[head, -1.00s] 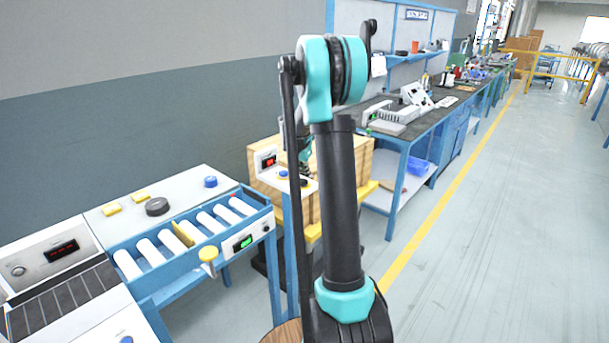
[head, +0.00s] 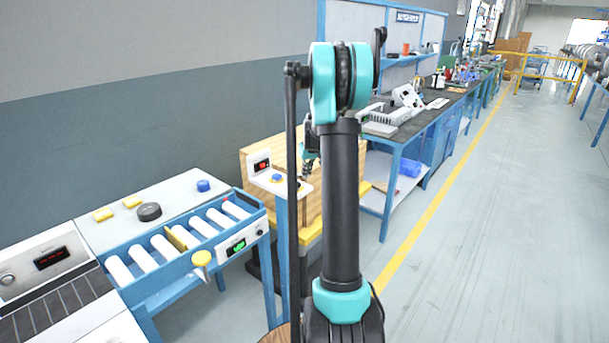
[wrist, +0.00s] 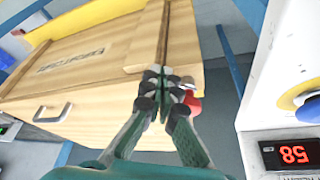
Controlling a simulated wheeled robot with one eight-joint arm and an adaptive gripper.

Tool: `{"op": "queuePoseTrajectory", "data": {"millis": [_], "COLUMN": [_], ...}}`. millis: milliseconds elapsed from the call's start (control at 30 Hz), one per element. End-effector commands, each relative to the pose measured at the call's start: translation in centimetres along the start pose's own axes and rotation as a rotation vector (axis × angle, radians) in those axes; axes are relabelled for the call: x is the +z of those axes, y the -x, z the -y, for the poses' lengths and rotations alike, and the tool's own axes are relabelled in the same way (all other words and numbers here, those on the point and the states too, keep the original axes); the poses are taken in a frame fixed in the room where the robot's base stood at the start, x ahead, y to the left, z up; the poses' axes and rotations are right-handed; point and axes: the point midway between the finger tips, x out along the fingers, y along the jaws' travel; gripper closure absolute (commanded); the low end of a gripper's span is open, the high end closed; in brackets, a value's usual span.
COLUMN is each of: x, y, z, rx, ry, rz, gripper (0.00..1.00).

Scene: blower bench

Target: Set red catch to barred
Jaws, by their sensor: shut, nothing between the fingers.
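A red part (wrist: 194,104), likely the red catch, shows in the wrist view at the front edge of a wooden crate (wrist: 100,105), just right of my fingers. Only a piece of it shows, with a pale metal bit above; the fingers hide the rest, so its setting cannot be read. My gripper (wrist: 163,82) is shut and empty in front of the crate's wooden batten. I cannot tell whether it touches the red part. In the head view my gripper (head: 309,164) is partly hidden by my arm, beside the crate (head: 257,205).
A display box (head: 261,164) with a blue button (head: 277,178) stands close by on a post. The crate has a metal handle (wrist: 52,113). A roller conveyor (head: 180,243) stands to the left. A long workbench (head: 405,133) runs behind; the floor at right is clear.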

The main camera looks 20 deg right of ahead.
Motion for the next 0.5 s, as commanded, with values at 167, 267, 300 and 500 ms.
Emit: {"op": "queuePoseTrajectory", "data": {"millis": [167,267,300,500], "x": [-0.7,-1.1,-1.2,-1.6], "y": [-0.3,-0.5,-0.5,-0.6], "z": [-0.6,-0.7,-0.8,-0.8], "rx": [-0.056,-0.083,-0.093,-0.124], "ry": [0.139,0.208,0.233,0.311], "rz": [0.001,0.000,0.000,0.000], "gripper": [1.00,1.00,1.00,1.00]}}
